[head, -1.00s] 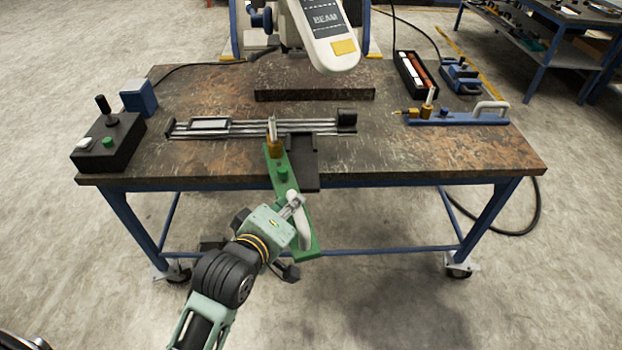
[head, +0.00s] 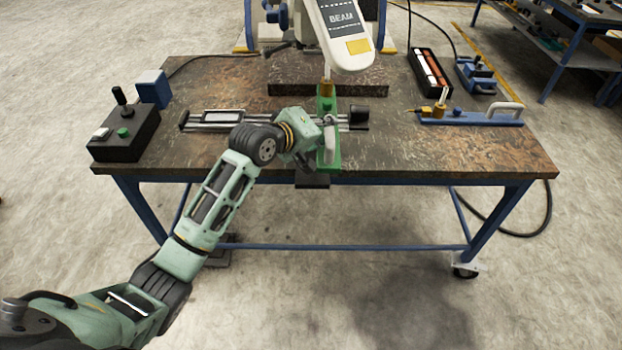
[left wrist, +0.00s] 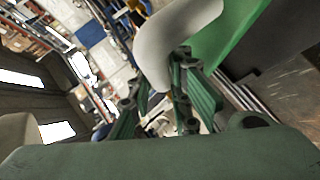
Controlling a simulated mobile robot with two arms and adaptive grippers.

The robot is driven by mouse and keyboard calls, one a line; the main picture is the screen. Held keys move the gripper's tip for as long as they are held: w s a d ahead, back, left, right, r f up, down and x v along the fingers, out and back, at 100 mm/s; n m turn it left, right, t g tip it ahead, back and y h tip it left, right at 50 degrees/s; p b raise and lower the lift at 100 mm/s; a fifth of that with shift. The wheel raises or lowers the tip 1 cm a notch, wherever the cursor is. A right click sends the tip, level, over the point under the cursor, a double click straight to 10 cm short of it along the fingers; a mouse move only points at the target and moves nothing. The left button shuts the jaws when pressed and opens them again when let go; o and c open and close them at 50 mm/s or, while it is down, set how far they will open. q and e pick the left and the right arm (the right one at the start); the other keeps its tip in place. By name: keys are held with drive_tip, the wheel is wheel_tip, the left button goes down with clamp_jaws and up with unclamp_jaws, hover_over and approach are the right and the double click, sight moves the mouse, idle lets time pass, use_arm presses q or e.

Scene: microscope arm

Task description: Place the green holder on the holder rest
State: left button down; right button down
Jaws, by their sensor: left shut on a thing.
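The green holder (head: 333,163) points away from me across the middle of the table in the head view, with its brass and glass tip (head: 327,88) at the far end, below the white microscope arm. My left gripper (head: 328,138) is shut on its white handle, which also shows in the left wrist view (left wrist: 165,45). The holder is over the metal rail (head: 220,122); I cannot tell whether it touches anything below. A black plate (head: 312,180) shows at the table's front edge under the holder's near end. I cannot single out the holder rest. My right gripper is not in view.
The white microscope arm marked BEAM (head: 345,35) hangs close over the far end. A blue holder (head: 470,117) lies at right, near an open box (head: 431,72). A black control box with joystick (head: 125,132) stands at left. The front right tabletop is clear.

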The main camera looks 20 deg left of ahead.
use_arm(q)
drive_tip(key=s+f+p, duration=0.3)
drive_tip(key=s+f, duration=0.7)
drive_tip(key=s, duration=0.1)
drive_tip(key=shift+a, duration=0.45)
drive_tip(key=shift+f, duration=0.1)
drive_tip(key=c, duration=1.9)
unclamp_jaws()
drive_tip(key=shift+s+f, duration=0.15)
drive_tip(key=shift+f, duration=0.1)
drive_tip(key=shift+o, duration=1.4)
drive_tip(key=shift+r, duration=0.1)
